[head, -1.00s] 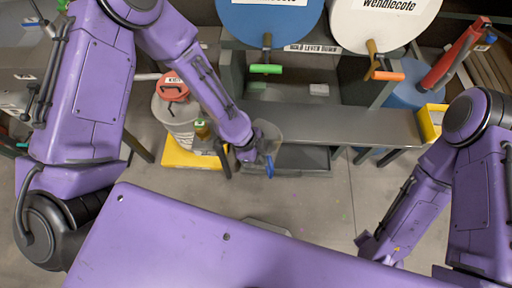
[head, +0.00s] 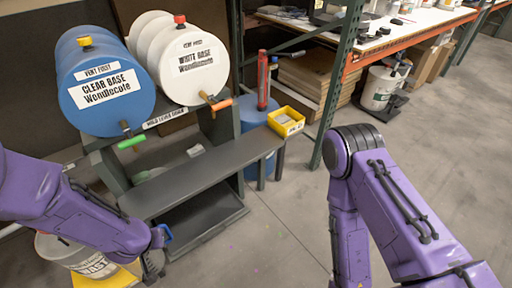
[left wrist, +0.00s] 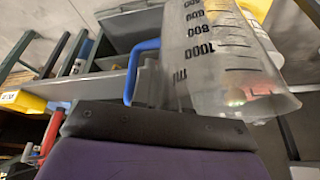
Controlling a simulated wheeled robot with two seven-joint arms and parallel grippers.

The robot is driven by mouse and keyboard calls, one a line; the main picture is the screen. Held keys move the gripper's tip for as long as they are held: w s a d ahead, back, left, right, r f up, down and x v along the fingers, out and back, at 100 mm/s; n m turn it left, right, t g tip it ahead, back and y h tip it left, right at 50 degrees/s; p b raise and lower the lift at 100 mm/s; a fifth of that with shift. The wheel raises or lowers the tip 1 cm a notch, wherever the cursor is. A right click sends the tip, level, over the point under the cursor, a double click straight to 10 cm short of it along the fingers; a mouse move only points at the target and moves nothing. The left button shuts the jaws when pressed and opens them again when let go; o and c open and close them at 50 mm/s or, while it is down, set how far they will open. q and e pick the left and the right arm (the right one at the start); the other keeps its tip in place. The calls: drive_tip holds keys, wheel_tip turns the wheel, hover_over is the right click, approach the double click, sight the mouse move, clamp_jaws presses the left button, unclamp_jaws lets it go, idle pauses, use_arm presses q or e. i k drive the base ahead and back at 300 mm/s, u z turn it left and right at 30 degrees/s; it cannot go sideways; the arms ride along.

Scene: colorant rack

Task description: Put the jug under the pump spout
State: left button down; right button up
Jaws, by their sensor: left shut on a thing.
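The jug (left wrist: 215,55) is a clear measuring jug with black marks and a blue handle (left wrist: 140,65); it looks tilted in the left wrist view. My left gripper (head: 155,252) is shut on the jug, left of the grey stand's front. In the head view the blue handle (head: 166,234) shows beside it, but most of the jug is hidden. A red upright pump (head: 262,80) stands over a blue drum (head: 258,132) right of the stand; I cannot make out its spout. My right arm shows, its gripper out of view.
The grey stand (head: 190,185) carries a blue barrel (head: 105,85) and a white barrel (head: 190,62) with taps. A yellow bin (head: 287,121) is by the red pump. A waste bucket (head: 85,258) is at lower left. Floor in front is clear; green rack post (head: 338,85) stands right.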

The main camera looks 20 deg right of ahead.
sight(267, 139)
drive_tip(key=z, duration=0.9)
drive_tip(key=k, duration=1.2)
drive_tip(key=z, duration=1.05)
drive_tip(key=i, duration=1.5)
drive_tip(key=u, duration=0.2)
drive_tip(key=i, duration=1.7)
drive_tip(key=u, duration=1.8)
drive_tip(key=i, duration=0.95)
drive_tip(key=u, duration=0.8)
